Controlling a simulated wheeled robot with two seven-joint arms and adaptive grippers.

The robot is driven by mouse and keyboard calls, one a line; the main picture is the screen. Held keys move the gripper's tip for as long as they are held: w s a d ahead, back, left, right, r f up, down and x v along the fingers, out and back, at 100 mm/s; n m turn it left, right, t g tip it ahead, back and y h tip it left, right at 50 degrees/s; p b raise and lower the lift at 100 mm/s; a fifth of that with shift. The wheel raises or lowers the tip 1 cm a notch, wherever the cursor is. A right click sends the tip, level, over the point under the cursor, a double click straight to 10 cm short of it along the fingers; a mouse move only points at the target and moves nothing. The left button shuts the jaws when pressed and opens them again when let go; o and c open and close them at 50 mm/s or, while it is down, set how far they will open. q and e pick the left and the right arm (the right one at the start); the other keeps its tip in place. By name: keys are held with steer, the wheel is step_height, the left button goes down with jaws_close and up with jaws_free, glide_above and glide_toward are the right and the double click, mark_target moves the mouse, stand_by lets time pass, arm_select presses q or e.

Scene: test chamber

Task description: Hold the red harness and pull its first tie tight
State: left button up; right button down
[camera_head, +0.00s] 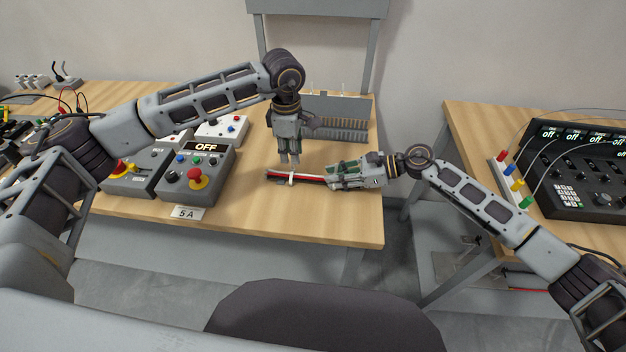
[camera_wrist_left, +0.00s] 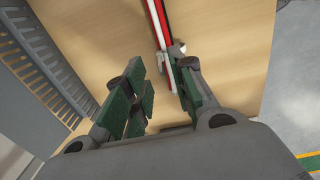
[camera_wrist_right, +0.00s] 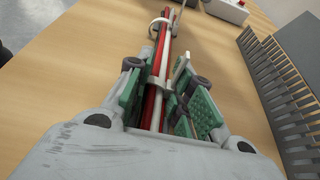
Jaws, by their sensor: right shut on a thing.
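The red harness (camera_head: 311,180), a bundle of red, black and white wires, lies near the table's front edge. A white tie (camera_head: 291,178) is around it, with its tail sticking out; this tie also shows in the right wrist view (camera_wrist_right: 160,20). My right gripper (camera_head: 335,179) is shut on the harness, to the right of the tie. In the right wrist view the harness (camera_wrist_right: 153,95) runs between the green pads. My left gripper (camera_head: 290,160) points down just above and behind the tie.
A grey comb-like rack (camera_head: 340,118) stands behind the harness. A control box with a red knob (camera_head: 197,178) and an OFF display stands to the left. The right table (camera_head: 470,125) holds a black instrument panel (camera_head: 580,165), across a gap. Bare wood lies in front of the harness.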

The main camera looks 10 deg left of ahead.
arm_select(q)
steer(key=shift+s+r, duration=0.1)
steer(key=shift+r, duration=2.85)
steer(key=shift+f, duration=0.25)
steer(key=shift+c, duration=0.4)
steer(key=shift+f, duration=0.75)
steer(key=shift+f, duration=0.1)
steer(key=shift+w+f, duration=0.2)
steer(key=shift+f, duration=4)
jaws_close()
